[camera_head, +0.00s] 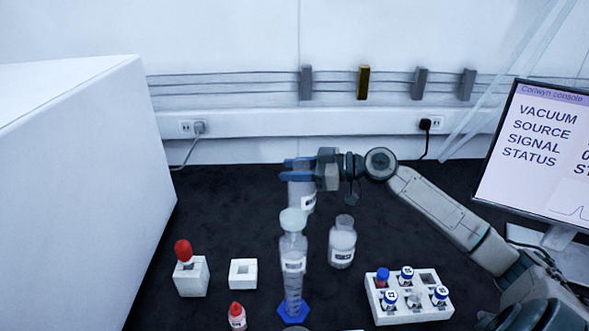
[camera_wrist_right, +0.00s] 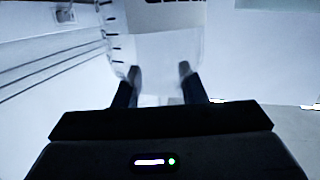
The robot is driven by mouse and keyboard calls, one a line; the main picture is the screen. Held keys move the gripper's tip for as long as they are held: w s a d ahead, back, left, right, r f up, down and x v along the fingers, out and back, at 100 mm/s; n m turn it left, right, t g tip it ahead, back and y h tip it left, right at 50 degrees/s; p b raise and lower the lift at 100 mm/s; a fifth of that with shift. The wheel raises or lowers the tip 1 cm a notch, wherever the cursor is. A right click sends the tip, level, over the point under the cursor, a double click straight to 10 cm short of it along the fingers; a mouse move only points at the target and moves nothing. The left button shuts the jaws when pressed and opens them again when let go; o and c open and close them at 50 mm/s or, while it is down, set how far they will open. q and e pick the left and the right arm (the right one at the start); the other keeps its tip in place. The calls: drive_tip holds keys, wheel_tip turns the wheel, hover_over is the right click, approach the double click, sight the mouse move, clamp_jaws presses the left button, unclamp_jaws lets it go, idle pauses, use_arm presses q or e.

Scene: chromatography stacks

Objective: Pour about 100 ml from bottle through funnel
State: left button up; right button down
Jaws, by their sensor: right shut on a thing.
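My right gripper (camera_head: 291,170) is shut on a clear bottle (camera_head: 303,199) and holds it above the bench, just behind and above the funnel. In the right wrist view the bottle (camera_wrist_right: 158,40) sits between the fingertips, with dark graduation marks on its side. The pale funnel (camera_head: 293,217) sits on top of a tall clear graduated cylinder (camera_head: 293,265) with a blue base (camera_head: 293,311). Liquid levels are too faint to tell. My left gripper is not in view.
A second labelled bottle (camera_head: 342,243) stands right of the cylinder. A white rack (camera_head: 410,309) with blue-capped vials is at front right. A white holder (camera_head: 191,280) with a red-topped dropper, an empty white holder (camera_head: 243,273) and a red-capped bottle (camera_head: 237,318) are at left. A monitor (camera_head: 535,150) stands right.

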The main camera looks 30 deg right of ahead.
drive_tip(key=shift+s+a+r+n, duration=0.15)
drive_tip(key=shift+s+a+n, duration=0.4)
drive_tip(key=shift+n, duration=0.25)
drive_tip(key=shift+s+a+n, duration=0.2)
drive_tip(key=shift+a+n, duration=0.05)
drive_tip(key=shift+n, duration=0.15)
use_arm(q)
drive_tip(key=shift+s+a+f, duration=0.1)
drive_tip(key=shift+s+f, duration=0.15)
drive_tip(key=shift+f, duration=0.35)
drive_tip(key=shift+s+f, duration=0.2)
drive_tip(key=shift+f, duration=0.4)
use_arm(e)
drive_tip(key=shift+s+a+n+t+h, duration=0.25)
drive_tip(key=shift+s+n+t+h, duration=0.05)
drive_tip(key=shift+n, duration=0.1)
use_arm(q)
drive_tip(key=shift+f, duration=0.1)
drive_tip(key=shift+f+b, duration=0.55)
drive_tip(key=shift+b, duration=0.1)
use_arm(e)
drive_tip(key=shift+s+a+n, duration=0.35)
drive_tip(key=shift+n, duration=0.05)
